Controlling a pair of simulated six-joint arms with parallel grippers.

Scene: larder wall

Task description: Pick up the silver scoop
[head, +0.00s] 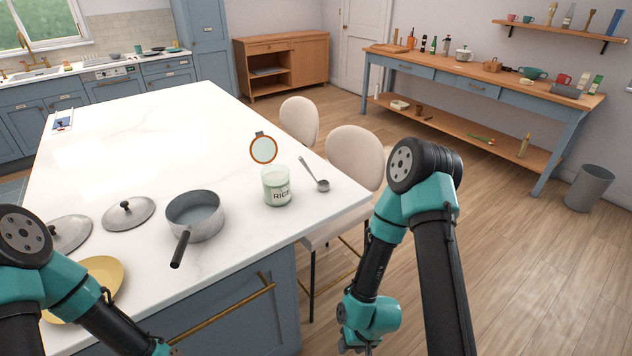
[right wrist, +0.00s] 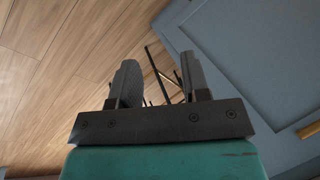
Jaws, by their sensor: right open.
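The silver scoop (head: 316,175) lies on the white island top near its right edge, its handle pointing up and left and its bowl toward the lower right. It lies just right of a glass jar (head: 277,187) labelled RICE. My right gripper (head: 364,349) hangs low beside the island, below the scoop and apart from it, partly cut off by the picture's bottom edge. In the right wrist view its two fingers (right wrist: 157,84) stand apart with nothing between them.
A saucepan (head: 195,216) stands left of the jar, with lids (head: 129,213) and a yellow plate (head: 98,283) farther left. The jar's round lid (head: 263,149) shows open above it. Two cream chairs (head: 354,157) stand against the island's right side. The far island top is mostly clear.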

